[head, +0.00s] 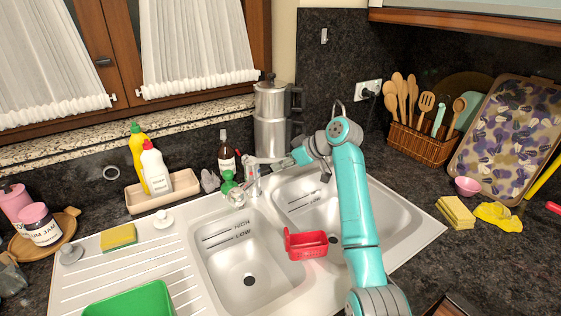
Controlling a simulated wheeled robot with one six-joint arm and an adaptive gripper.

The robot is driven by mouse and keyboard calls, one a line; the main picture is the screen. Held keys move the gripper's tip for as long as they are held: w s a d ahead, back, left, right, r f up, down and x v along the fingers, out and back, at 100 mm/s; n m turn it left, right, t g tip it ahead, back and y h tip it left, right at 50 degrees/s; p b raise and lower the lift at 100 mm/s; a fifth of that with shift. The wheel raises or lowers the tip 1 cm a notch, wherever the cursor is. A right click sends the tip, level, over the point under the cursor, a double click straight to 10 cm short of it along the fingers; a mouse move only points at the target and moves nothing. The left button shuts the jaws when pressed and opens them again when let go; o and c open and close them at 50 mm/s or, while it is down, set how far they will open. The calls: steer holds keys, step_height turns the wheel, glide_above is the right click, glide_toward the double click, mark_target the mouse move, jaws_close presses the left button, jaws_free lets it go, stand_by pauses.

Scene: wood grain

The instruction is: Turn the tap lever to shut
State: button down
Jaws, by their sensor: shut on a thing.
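The metal tap (252,183) stands at the back rim of the sink, between the two basins. Its spout (237,199) points toward the left basin. The tap lever (262,160) sits on top and sticks out to the right. My gripper (283,161) comes in from the right and is shut on the lever's outer end. The fingertips are small in this view, so the exact contact is hard to make out. I cannot make out any running water.
A red caddy (307,245) hangs at the divider between the basins. The left basin (243,256) is empty.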

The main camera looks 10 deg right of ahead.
steer(key=shift+f, duration=0.1)
steer(key=c, duration=1)
jaws_free()
steer(key=shift+c, duration=0.2)
steer(key=v, duration=1.2)
